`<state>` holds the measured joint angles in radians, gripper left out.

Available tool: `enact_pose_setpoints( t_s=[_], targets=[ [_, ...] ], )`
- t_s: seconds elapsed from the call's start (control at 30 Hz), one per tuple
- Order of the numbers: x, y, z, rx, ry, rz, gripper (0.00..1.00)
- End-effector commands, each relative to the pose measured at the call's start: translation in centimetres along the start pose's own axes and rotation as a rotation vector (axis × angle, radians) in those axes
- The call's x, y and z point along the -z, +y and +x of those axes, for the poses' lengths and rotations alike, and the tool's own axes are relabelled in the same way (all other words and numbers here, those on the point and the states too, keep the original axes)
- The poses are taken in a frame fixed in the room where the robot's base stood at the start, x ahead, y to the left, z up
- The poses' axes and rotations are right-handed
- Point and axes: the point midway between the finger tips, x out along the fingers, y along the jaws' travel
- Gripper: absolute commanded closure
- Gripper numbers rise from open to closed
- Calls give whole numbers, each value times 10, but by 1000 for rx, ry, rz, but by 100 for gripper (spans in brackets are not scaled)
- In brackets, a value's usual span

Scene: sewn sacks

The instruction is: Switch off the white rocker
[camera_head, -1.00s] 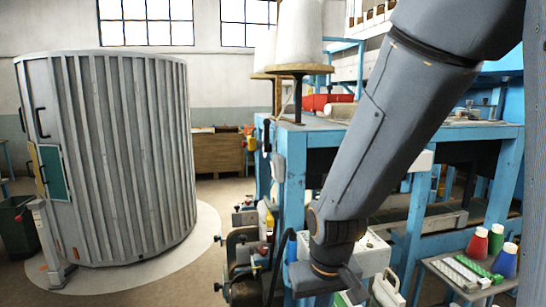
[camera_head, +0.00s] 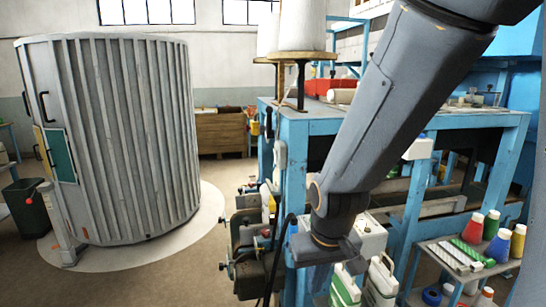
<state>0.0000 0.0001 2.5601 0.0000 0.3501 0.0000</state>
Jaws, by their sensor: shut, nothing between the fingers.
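My gripper (camera_head: 318,249) is at the lower end of my grey arm, in front of the blue bench's near end. Its fingers are hard to make out at this angle, and I see nothing held. A small white box (camera_head: 281,154) is fixed on the bench's front left post, above and left of my gripper. Another white box (camera_head: 419,148) sits on a post to the right of my arm. I cannot make out a rocker on either box. A white-topped unit (camera_head: 372,236) is partly hidden behind my gripper.
The blue bench (camera_head: 318,127) carries spool stands. A machine with knobs (camera_head: 247,240) stands left of my gripper. White jugs (camera_head: 381,280) stand below right, beside a low shelf with bottles (camera_head: 491,224). A large ribbed grey cylinder (camera_head: 125,140) stands left. Floor between is clear.

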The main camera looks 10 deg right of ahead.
Motion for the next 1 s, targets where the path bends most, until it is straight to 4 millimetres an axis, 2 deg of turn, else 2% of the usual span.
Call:
enact_pose_setpoints(
  t_s=[0.17, 0.27, 0.5, 0.63, 0.77, 1.0],
  targets=[
    [-2, 0, 14, 0, -9, 0, 100],
    [-4, 0, 32, 0, -20, 0, 100],
    [-13, -1, 92, 1, -65, 1, 100],
    [-18, -1, 120, 1, -91, 1, 100],
    [-21, -1, 132, 2, -104, 1, 100],
    [-21, -1, 131, 2, -106, 1, 100]
  ],
)
